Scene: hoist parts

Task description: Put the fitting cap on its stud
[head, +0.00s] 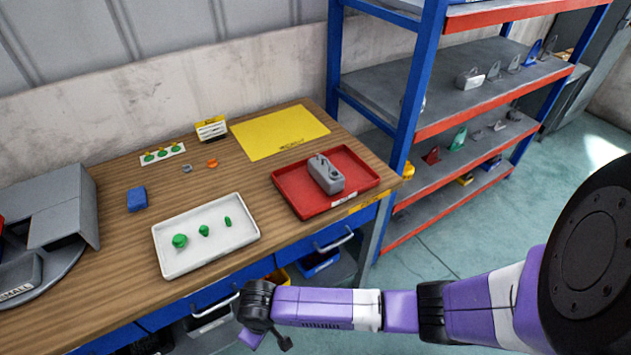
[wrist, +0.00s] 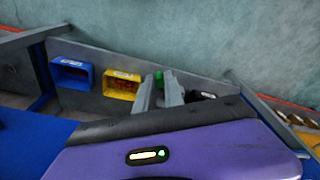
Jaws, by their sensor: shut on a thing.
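My gripper (wrist: 160,93) shows in the wrist view, its grey fingers shut on a small green piece (wrist: 168,79), mostly hidden between them; I take it for a cap, its exact shape unclear. In the head view my wrist hangs low in front of the table edge, and the fingers are not clearly seen. A white tray (head: 165,262) on the table holds three green pieces of different sizes: large (head: 180,241), middle (head: 204,231) and small (head: 228,222). A grey hoist part (head: 327,177) with small raised features on top sits in a red tray (head: 290,198).
A white strip (head: 147,163) with green pieces, a blue block (head: 137,199), a grey ring (head: 187,168), an orange piece (head: 212,163) and a yellow mat (head: 280,132) lie on the table. A blue-framed shelf (head: 415,95) stands right. Drawers are below the table.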

